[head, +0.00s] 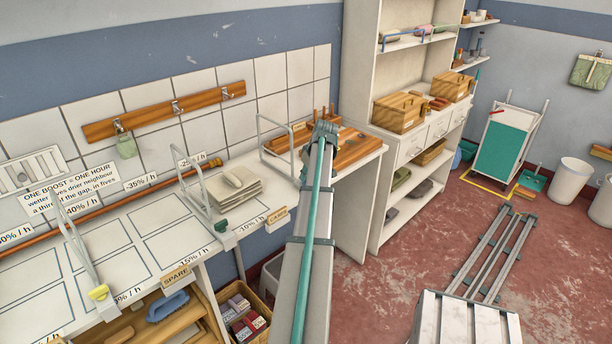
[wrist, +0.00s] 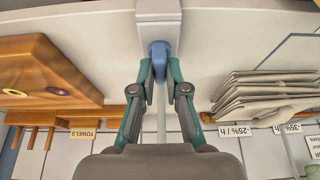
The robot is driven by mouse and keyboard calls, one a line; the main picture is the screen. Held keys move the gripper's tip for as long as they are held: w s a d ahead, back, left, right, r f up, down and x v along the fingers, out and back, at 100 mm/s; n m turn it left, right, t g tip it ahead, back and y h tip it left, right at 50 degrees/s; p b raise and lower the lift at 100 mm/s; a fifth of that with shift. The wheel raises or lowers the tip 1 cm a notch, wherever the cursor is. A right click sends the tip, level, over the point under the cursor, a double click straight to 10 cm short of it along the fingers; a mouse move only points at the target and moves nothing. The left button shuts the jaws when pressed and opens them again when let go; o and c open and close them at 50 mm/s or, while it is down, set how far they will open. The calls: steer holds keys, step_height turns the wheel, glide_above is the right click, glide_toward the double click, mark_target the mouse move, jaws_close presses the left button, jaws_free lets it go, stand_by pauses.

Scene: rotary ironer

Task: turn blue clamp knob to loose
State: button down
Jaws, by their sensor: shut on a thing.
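The blue clamp knob (wrist: 160,50) is at the top centre of the wrist view, at the end of a pale clamp block (wrist: 158,14). My gripper (wrist: 161,68) is closed around it, with one green-edged fingertip on each side. The fingertips hide parts of the knob's sides. I see no mark on the knob that tells how far it is turned. In the head view my arm covers the place of the knob, and it is not seen there.
In the wrist view, a wooden rack (wrist: 45,75) is left and folded grey cloths (wrist: 255,95) are right. A shelf unit (head: 357,110) stands beyond the bench.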

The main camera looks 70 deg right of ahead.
steer(key=c, duration=1.2)
jaws_free()
steer(key=v, duration=1.2)
